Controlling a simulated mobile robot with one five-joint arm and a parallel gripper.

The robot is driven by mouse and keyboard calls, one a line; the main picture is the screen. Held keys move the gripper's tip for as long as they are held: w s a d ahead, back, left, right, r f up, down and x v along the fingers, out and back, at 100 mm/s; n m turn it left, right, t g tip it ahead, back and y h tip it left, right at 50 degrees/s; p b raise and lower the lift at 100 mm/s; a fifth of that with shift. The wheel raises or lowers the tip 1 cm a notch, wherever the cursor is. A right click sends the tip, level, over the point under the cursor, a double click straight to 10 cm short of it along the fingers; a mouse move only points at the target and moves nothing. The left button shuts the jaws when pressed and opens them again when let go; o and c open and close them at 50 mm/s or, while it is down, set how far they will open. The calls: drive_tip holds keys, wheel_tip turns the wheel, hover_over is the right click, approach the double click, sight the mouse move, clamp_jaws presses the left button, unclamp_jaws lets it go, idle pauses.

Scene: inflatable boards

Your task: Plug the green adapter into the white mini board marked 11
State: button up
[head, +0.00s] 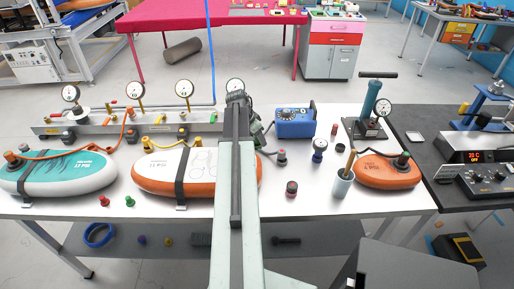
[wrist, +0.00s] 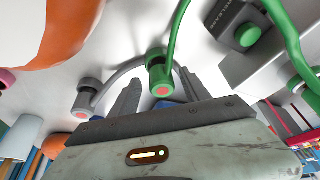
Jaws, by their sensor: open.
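The green adapter (wrist: 159,72) hangs on a green hose in the wrist view, its round pinkish end facing the camera. My gripper (wrist: 158,92) is open, and its two dark fingers stand on either side of the adapter, with no clear contact. In the head view my gripper (head: 237,100) is at the back of the table, and the arm hides most of what lies around it. A white-topped board with orange sides (head: 172,172) lies left of my arm under a dark strap. Its printed number is too small to read surely.
A teal-and-white board (head: 48,172) lies at the left and a smaller orange board (head: 385,172) at the right. A gauge manifold (head: 110,122) runs along the back left. A blue box (head: 296,123), a cup (head: 341,184) and a pump (head: 371,105) stand to the right. A grey adapter (wrist: 85,98) hangs nearby.

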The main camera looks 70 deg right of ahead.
drive_tip(key=shift+r, duration=0.1)
drive_tip(key=shift+c, duration=0.6)
clamp_jaws()
drive_tip(key=shift+r, duration=0.1)
